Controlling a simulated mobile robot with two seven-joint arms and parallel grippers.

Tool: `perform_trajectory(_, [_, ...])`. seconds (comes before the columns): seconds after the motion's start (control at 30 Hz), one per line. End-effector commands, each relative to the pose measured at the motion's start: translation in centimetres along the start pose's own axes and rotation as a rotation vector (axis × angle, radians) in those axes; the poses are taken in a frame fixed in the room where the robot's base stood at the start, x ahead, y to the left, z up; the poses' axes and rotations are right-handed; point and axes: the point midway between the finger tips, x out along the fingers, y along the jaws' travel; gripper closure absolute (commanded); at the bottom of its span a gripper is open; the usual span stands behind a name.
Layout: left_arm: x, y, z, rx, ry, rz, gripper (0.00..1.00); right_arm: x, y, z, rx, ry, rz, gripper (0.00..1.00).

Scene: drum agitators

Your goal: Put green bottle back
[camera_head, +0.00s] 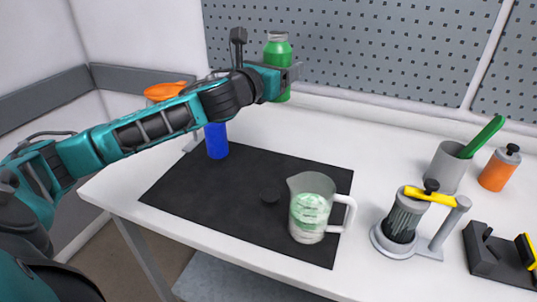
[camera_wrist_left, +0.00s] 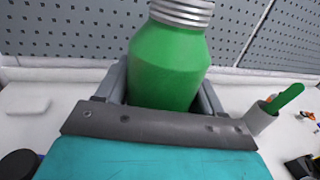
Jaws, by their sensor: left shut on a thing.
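The green bottle (camera_head: 278,52), with a silver cap, is upright near the back of the table in the head view. My left gripper (camera_head: 284,76) is shut around its body. The left wrist view shows the green bottle (camera_wrist_left: 170,68) between the two grey fingers, its silver threaded neck at the top edge. I cannot tell whether its base touches the table, as the gripper and arm partly hide it. My right gripper is not in view.
A black mat (camera_head: 215,195) bears a blue bottle (camera_head: 216,140) and a beaker with greenish liquid (camera_head: 309,210). An orange object (camera_head: 165,91) sits behind my arm. A grey cup (camera_head: 447,168), an orange bottle (camera_head: 498,170) and a drum device (camera_head: 402,222) stand right. Pegboard (camera_head: 375,55) closes the back.

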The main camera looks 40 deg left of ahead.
Motion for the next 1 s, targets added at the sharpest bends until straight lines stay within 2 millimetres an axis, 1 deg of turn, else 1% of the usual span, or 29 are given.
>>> perform_trajectory(0.07, [0.0,-0.1,-0.1,-0.001,0.000,0.013,0.74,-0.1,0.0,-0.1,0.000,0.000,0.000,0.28])
perform_trajectory(0.17, [0.0,-0.1,-1.8,-0.003,0.003,0.020,0.74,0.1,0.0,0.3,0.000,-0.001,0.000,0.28])
perform_trajectory(0.4, [0.0,-0.1,-8.1,-0.005,0.003,0.020,0.74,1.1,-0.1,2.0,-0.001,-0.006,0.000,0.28])
perform_trajectory(0.6, [0.0,0.0,-12.9,-0.005,0.002,0.021,0.74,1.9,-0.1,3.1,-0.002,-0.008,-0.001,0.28])
perform_trajectory(0.7, [0.0,0.0,-14.4,-0.004,0.001,0.021,0.74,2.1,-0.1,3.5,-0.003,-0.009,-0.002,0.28])
perform_trajectory(0.87, [0.0,0.0,-15.5,-0.001,-0.002,0.019,0.74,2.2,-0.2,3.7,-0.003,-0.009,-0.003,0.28])
perform_trajectory(0.97, [0.0,0.0,-16.7,-0.003,0.000,0.020,0.74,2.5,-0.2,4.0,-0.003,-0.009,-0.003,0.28])
perform_trajectory(1.0, [0.0,0.0,-17.4,-0.002,0.001,0.020,0.74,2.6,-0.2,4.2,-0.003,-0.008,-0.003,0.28])
